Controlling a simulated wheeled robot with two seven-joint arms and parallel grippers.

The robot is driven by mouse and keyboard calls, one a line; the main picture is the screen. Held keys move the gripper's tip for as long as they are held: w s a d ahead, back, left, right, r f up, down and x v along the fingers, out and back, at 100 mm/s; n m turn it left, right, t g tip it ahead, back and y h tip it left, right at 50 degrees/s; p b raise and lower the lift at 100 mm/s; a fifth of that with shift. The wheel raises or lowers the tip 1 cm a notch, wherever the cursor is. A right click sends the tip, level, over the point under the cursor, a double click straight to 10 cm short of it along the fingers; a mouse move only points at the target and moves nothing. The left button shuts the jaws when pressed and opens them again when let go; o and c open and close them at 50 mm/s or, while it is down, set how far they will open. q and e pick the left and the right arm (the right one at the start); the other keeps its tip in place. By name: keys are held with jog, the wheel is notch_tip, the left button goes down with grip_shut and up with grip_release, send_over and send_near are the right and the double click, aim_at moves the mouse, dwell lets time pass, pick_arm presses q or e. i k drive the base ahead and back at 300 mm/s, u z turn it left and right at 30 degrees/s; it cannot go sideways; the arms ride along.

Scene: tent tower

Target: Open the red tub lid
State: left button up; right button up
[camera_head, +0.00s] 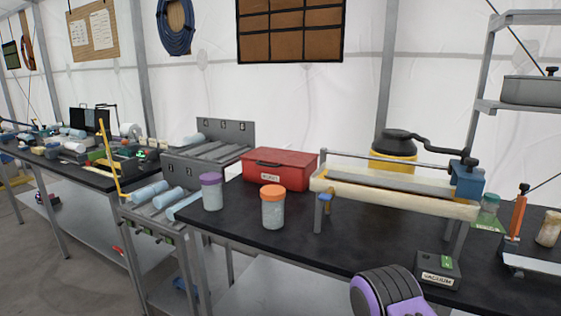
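The red tub (270,177) stands on the black bench top near its back edge, left of centre. Its red lid (281,156) lies flat on top and looks closed. A small dark handle or latch shows at the upper front of the tub, with a pale label below it. An orange-capped jar (273,211) stands in front of the tub, and a purple-capped jar (211,194) stands to its front left. Neither gripper's fingers show in the head view.
A long sealer-like device (395,194) stands close to the tub's right. A yellow container with a black top (394,147) is behind it. A grey slotted rack (213,150) is at the left. A vacuum box (437,270) sits near the front edge. Bare bench (345,247) lies in front.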

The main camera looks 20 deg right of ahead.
aim_at(296, 159)
jog(key=z, duration=0.55)
jog(key=i, duration=0.65)
jog(key=z, duration=0.65)
